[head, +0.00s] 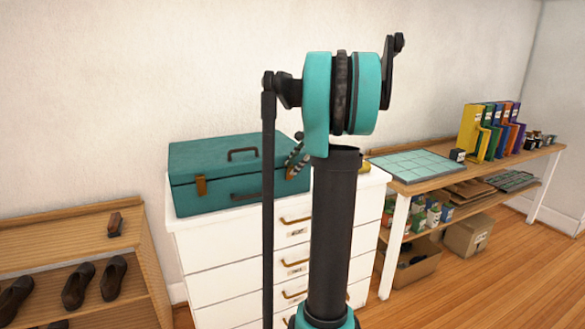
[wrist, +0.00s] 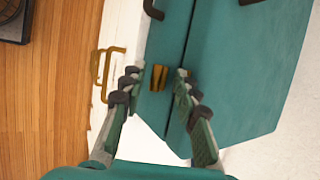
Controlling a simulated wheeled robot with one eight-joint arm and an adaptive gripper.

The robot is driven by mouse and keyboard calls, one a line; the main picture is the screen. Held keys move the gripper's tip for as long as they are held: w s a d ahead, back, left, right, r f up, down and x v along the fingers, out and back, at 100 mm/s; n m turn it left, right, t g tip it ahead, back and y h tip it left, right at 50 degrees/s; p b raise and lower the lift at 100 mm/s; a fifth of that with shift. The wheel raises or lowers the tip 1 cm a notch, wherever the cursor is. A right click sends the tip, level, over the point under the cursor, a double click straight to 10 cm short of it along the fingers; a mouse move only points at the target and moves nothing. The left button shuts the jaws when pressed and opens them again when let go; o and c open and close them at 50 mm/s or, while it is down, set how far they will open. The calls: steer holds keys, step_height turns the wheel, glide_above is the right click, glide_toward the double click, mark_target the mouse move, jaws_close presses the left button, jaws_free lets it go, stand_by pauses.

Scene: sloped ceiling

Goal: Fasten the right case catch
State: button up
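The teal case (head: 215,165) lies closed on a white drawer cabinet in the head view. Its left brass catch (head: 201,187) shows on the front. The right catch is hidden by my arm there. In the wrist view the brass right catch (wrist: 158,77) sits on the case body beside the lid seam. A small brass bit (wrist: 187,73) shows across the seam, partly behind my right finger. My gripper (wrist: 160,85) is open, one finger on each side of the catch. I cannot tell whether the fingers touch the case. My gripper also shows, partly hidden, in the head view (head: 297,158).
The white drawer cabinet (head: 225,270) has brass handles. A wooden shoe rack (head: 60,235) stands left. A wooden bench (head: 430,182) at right carries a tiled mat (head: 415,165) and coloured binders (head: 488,130). A black handle (head: 246,196) is on the case front.

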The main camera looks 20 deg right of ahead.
steer(key=v, duration=0.6)
steer(key=shift+s+r, duration=0.15)
steer(key=shift+r, duration=0.15)
steer(key=shift+d, duration=0.15)
steer(key=s+d+f+n+t+y, duration=0.2)
steer(key=s+d+t, duration=0.2)
steer(key=s+t, duration=0.75)
steer(key=w+a+f+g, duration=0.1)
steer(key=w+a+f, duration=0.1)
steer(key=w, duration=0.4)
steer(key=w+a+f+g, duration=0.1)
steer(key=w+a+f, duration=0.1)
steer(key=w+a, duration=0.2)
steer(key=w, duration=0.3)
steer(key=shift+a+f, duration=0.25)
steer(key=shift+a, duration=0.05)
steer(key=shift+g, duration=0.25)
